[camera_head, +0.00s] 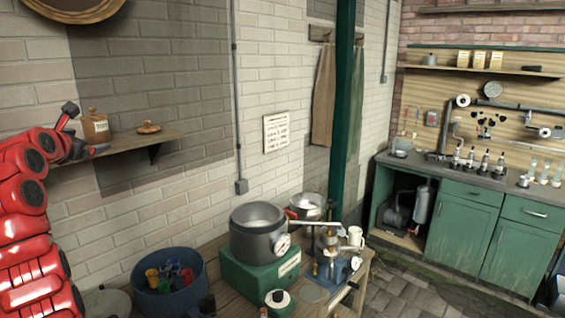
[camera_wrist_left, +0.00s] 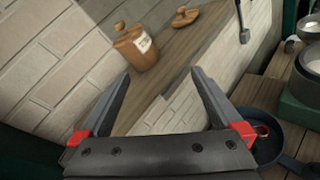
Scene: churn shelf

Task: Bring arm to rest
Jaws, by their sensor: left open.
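My left arm (camera_head: 25,200) is red and black and comes in at the left of the head view, raised beside the wall shelf. My left gripper (camera_wrist_left: 160,75) is open and empty in the left wrist view, its two grey fingers spread apart. Beyond the fingers a brown jar with a white label (camera_wrist_left: 136,48) stands on the shelf. In the head view the jar (camera_head: 96,127) is close beside the black wrist parts, and nothing shows between the fingers. My right gripper is not in view.
The wooden shelf (camera_head: 165,137) also holds a knobbed wooden lid (camera_head: 148,128). Below stand a blue tub of colored cups (camera_head: 195,262) and a wooden table with a grey pot (camera_head: 258,240) on a green box (camera_head: 240,272). Green cabinets (camera_head: 462,218) stand at the right.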

